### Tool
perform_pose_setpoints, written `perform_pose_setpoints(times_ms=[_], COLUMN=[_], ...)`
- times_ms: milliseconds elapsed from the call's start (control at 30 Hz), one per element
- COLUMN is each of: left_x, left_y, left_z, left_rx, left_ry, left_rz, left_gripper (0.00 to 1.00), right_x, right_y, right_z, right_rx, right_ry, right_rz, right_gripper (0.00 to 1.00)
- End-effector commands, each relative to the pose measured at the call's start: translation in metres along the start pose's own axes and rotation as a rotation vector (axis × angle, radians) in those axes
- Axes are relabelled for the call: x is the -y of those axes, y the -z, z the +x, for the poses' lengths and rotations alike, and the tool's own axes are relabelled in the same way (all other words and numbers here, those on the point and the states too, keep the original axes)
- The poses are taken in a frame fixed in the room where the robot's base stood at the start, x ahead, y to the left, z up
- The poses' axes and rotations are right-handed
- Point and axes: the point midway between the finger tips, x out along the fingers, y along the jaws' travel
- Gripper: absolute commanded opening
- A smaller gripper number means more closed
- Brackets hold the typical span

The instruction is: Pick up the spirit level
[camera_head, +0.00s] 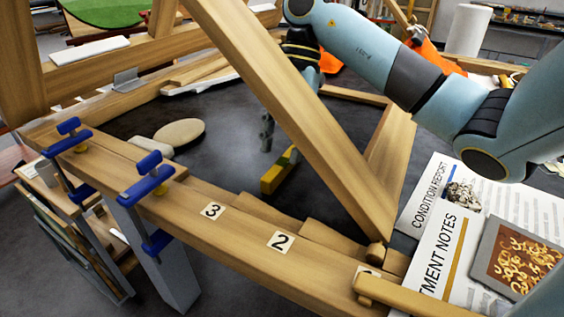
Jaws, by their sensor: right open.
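The spirit level (275,177) is a short yellow bar with a dark green part near its upper end. It lies on the dark grey surface inside the wooden frame, partly behind a slanting wooden beam. My right gripper (267,142) hangs above and just left of the level's upper end, apart from it as far as I can tell. Its grey fingertips point down, and the beam hides much of the gripper. It is open, with nothing seen between the fingers. My left gripper is out of view.
The slanting beam (290,110) crosses in front of my right arm. Blue clamps (150,178) grip the front rail (245,228), which bears number labels. A round beige pad (180,132) lies left. Papers (455,235) lie at right. Dark surface between pad and level is clear.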

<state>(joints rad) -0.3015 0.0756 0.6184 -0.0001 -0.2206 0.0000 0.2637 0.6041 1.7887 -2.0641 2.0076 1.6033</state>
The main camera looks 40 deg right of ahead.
Motion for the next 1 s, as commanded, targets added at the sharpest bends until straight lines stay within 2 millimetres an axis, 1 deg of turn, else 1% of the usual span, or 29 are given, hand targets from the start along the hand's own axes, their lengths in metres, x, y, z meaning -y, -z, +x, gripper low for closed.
perform_pose_setpoints(times_ms=[33,200,900,1000], left_x=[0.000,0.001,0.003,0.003], left_y=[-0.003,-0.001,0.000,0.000], left_z=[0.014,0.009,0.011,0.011], left_rx=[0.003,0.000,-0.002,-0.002], left_ry=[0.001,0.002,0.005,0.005], left_rz=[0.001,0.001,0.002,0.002], left_gripper=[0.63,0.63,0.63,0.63], right_x=[0.002,0.002,0.002,0.002], right_y=[-0.004,-0.001,-0.003,-0.003], right_z=[0.015,0.029,0.034,0.034], right_rx=[-0.001,-0.002,-0.001,-0.001], right_ry=[0.003,0.001,0.000,0.000], right_rz=[0.001,0.000,0.000,0.000], right_gripper=[0.46,0.46,0.46,0.33])
